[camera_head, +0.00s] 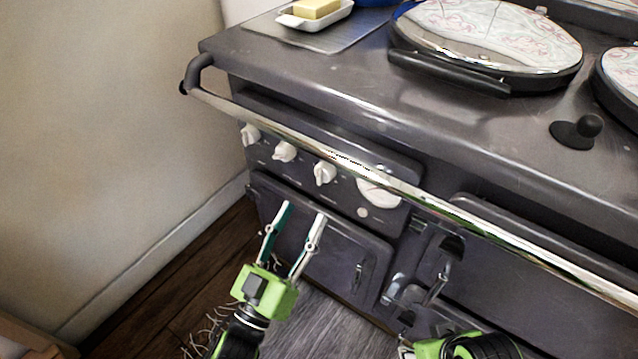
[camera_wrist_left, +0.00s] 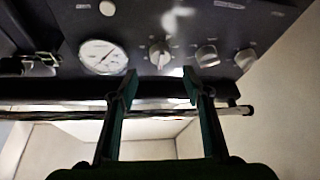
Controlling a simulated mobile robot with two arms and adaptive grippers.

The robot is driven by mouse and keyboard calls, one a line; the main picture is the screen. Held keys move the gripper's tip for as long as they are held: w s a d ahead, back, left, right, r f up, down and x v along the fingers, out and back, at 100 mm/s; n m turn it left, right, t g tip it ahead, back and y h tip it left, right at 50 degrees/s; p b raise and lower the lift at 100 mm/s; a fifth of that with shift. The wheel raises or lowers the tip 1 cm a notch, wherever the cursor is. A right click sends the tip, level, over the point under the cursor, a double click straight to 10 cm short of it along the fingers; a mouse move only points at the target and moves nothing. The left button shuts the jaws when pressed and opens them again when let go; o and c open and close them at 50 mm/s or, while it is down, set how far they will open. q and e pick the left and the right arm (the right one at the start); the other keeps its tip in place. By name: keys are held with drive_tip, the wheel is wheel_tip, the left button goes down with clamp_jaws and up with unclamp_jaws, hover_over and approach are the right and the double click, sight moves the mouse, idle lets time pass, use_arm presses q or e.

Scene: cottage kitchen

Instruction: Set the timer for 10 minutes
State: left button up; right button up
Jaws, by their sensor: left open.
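The dark range cooker has a control panel (camera_head: 345,200) with three white knobs in a row: a left one (camera_head: 250,133), a middle one (camera_head: 285,151) and a right one (camera_head: 325,173). A round white dial (camera_head: 378,190) sits right of them, partly behind the rail. I cannot read which knob is the timer. My left gripper (camera_head: 303,211) is open and empty, its fingers pointing up towards the panel from below. In the left wrist view, the panel appears inverted; one knob (camera_wrist_left: 160,52) lies between and beyond the fingertips (camera_wrist_left: 160,78), apparently untouched. My right gripper (camera_head: 455,347) is mostly cut off at the bottom edge.
A chrome rail (camera_head: 480,222) runs across the cooker front, above my left gripper. Oven doors (camera_head: 320,245) with latches (camera_head: 420,285) lie below the panel. A wall (camera_head: 110,120) stands at left. Hotplate lids (camera_head: 485,45) and a butter dish (camera_head: 315,18) are on top.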

sight(320, 183)
use_arm(q)
drive_tip(key=x, duration=0.8)
drive_tip(key=shift+w+d, duration=0.1)
drive_tip(key=shift+w, duration=0.15)
drive_tip(key=c, duration=1.1)
